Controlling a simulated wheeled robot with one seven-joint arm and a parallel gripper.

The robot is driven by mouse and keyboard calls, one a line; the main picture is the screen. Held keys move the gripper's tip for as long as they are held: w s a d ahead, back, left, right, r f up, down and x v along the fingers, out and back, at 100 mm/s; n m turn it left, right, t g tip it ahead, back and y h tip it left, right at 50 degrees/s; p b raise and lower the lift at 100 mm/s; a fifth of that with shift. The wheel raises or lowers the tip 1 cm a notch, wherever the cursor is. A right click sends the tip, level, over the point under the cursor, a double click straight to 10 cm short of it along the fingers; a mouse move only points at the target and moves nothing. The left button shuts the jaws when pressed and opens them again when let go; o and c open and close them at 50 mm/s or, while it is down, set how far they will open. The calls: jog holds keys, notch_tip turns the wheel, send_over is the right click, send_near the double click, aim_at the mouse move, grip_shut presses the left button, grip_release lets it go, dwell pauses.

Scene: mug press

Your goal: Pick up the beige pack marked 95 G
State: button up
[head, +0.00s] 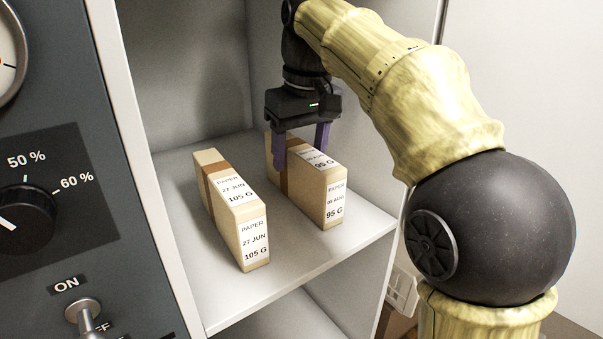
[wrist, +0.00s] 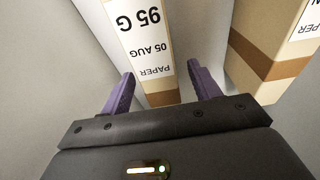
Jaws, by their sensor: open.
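The beige pack marked 95 G (head: 333,203) stands on the shelf at the right, with a brown band and a white label reading PAPER, 05 AUG, 95 G. My gripper (head: 302,160) is open above it, its purple fingers pointing down, one on each side of the pack in the head view. In the wrist view the 95 G pack (wrist: 150,50) lies between the two purple fingers (wrist: 162,88), with a gap on both sides. The fingers partly hide the pack's far part in the head view.
A similar beige pack marked 105 G (head: 255,238) stands to the left on the same shelf (head: 300,258); it also shows close to the right finger in the wrist view (wrist: 250,70). Cabinet walls stand at the left and back. A dial panel (head: 60,180) is at far left.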

jog(key=shift+w+f, duration=0.15)
jog(key=shift+f, duration=1.35)
jog(key=c, duration=1.3)
